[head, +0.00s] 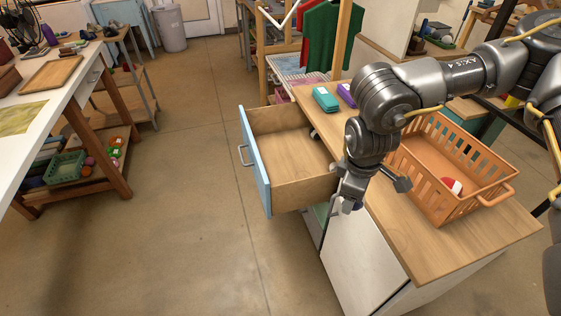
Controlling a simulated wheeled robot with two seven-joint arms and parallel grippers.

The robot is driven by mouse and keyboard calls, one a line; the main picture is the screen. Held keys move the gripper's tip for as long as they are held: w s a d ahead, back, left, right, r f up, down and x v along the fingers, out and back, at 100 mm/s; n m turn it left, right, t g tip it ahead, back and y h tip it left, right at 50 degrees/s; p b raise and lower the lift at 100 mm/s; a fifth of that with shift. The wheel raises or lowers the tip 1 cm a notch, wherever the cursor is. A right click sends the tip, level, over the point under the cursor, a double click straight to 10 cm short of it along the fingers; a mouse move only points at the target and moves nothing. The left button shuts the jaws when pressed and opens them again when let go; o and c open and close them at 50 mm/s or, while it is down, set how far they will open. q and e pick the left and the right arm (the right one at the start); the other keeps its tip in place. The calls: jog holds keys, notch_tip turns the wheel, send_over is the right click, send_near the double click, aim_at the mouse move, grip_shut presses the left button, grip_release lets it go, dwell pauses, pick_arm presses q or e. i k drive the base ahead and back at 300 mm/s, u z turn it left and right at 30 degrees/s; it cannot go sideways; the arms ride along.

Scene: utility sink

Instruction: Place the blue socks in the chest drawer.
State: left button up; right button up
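The chest drawer (292,145) is pulled open, with a light blue front (255,160) and a metal handle; the part of its floor that shows is bare. My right gripper (346,202) comes in from the right and points down by the drawer's near right side, in front of the wooden chest top (420,235). Its fingers are small and partly hidden, so I cannot tell whether it is open or shut. No blue socks can be made out. A folded teal item (326,99) and a purple item (347,95) lie on the chest top behind my arm. My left gripper is out of view.
An orange slatted basket (440,195) stands on the chest top, with a red and white item (452,187) inside. A wooden post rises behind the drawer. A white worktable (50,115) stands at the left. The floor (190,200) between is clear.

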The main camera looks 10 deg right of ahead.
aim_at(282, 156)
jog(key=u, duration=0.75)
jog(key=i, duration=1.2)
jog(key=z, duration=0.35)
